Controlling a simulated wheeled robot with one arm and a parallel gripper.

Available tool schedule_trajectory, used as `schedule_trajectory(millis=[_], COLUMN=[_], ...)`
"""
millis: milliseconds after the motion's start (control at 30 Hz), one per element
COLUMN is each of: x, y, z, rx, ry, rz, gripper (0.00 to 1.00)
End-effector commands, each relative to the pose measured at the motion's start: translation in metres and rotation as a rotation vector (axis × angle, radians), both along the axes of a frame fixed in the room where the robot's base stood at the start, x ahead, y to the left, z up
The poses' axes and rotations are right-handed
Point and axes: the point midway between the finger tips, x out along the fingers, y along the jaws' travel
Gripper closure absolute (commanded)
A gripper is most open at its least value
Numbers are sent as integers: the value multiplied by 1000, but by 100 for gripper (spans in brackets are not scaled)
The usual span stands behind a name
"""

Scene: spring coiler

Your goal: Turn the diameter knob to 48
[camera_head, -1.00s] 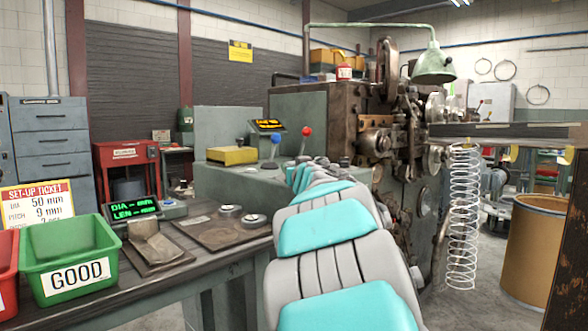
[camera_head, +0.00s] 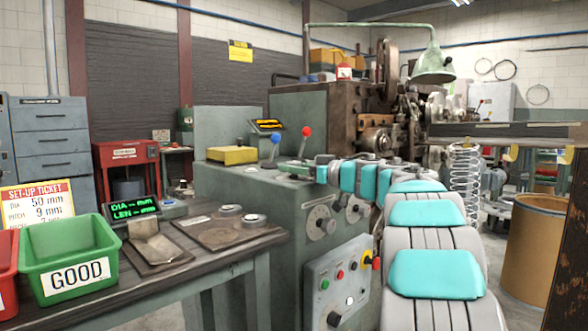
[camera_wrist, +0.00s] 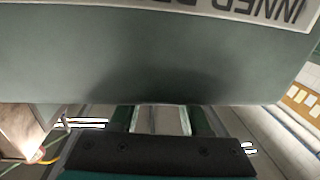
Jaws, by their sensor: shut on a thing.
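Two round dial knobs, the left one (camera_head: 320,222) and the right one (camera_head: 357,209), are on the green machine's front face. Their markings are too small to read, so I cannot tell which is the diameter knob. My gripper (camera_head: 288,170) is at the machine's top edge, above and left of both dials, below the red-knobbed lever (camera_head: 306,131). The wrist view shows the gripper's fingers (camera_wrist: 160,120) against a pale strip. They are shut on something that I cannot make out. A grey-green surface (camera_wrist: 150,60) with part of an "INNER" label fills the wrist view's upper part.
A set-up ticket (camera_head: 38,202) reads DIA 50 mm, PITCH 9 mm. A green GOOD bin (camera_head: 72,255) stands on the bench. A button panel (camera_head: 337,283) is below the dials. A wire coil (camera_head: 466,185) hangs at right.

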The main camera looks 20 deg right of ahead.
Motion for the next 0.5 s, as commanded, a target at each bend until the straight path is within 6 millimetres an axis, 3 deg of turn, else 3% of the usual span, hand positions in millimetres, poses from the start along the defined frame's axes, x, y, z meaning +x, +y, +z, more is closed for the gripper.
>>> schedule_trajectory(millis=[500], x=[1], y=[-1], z=[1], rx=[1], ry=[-4], rz=[174], gripper=[100])
